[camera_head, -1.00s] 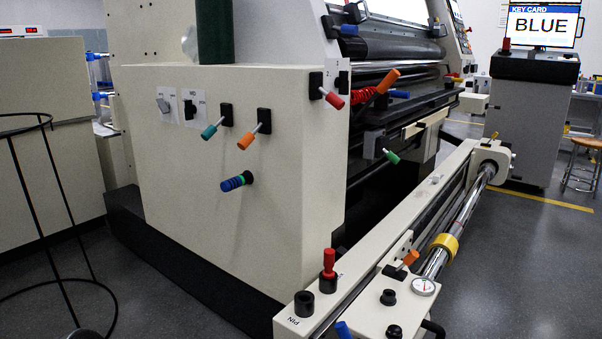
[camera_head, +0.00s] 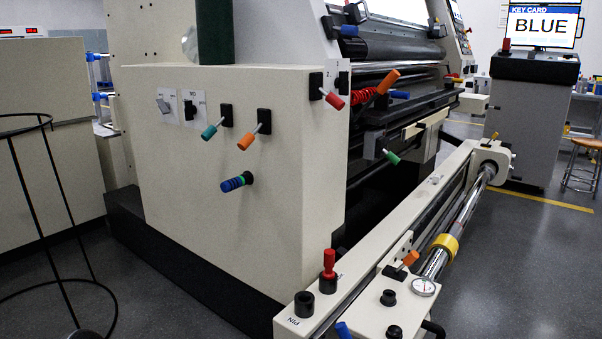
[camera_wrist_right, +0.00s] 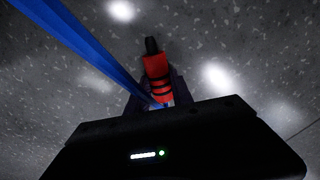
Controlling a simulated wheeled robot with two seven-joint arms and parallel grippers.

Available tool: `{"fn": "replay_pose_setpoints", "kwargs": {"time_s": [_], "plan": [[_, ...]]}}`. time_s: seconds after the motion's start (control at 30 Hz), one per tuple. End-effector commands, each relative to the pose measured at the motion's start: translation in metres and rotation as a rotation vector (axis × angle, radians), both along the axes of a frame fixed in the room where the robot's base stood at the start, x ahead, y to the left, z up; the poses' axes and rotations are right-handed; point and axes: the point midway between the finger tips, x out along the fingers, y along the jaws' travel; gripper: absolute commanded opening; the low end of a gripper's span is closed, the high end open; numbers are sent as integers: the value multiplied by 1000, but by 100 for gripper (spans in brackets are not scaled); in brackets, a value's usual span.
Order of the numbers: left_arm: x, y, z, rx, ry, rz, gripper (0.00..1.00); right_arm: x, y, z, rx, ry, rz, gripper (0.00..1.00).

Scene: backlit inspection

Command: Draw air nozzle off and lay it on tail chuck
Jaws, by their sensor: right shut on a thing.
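My right gripper (camera_wrist_right: 158,95) shows in the right wrist view, shut on a red piece with black bands and a black tip (camera_wrist_right: 157,68). This looks like the air nozzle; its lower end is hidden between the fingers. Neither gripper is in the head view. A chrome shaft (camera_head: 475,200) with a yellow collar (camera_head: 446,243) runs along the low frame at right, into a cream end block (camera_head: 491,157) at its far end. I cannot tell which part is the tail chuck.
A blue band (camera_wrist_right: 85,45) crosses beside the held piece over speckled grey floor. The cream machine housing (camera_head: 230,220) has several coloured levers. A black wire stand (camera_head: 40,200) is at left.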

Motion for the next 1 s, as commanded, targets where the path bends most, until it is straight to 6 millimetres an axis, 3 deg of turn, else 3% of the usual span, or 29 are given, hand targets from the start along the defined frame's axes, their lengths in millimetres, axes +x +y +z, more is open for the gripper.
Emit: {"fn": "replay_pose_setpoints", "kwargs": {"time_s": [0.47,1.0], "plan": [[0,0,-1,0,0,0,0,0,-1,0,0,0,0,0],[0,0,-6,0,0,0,0,3,-18,-1,-1,-1,-2,0]]}}
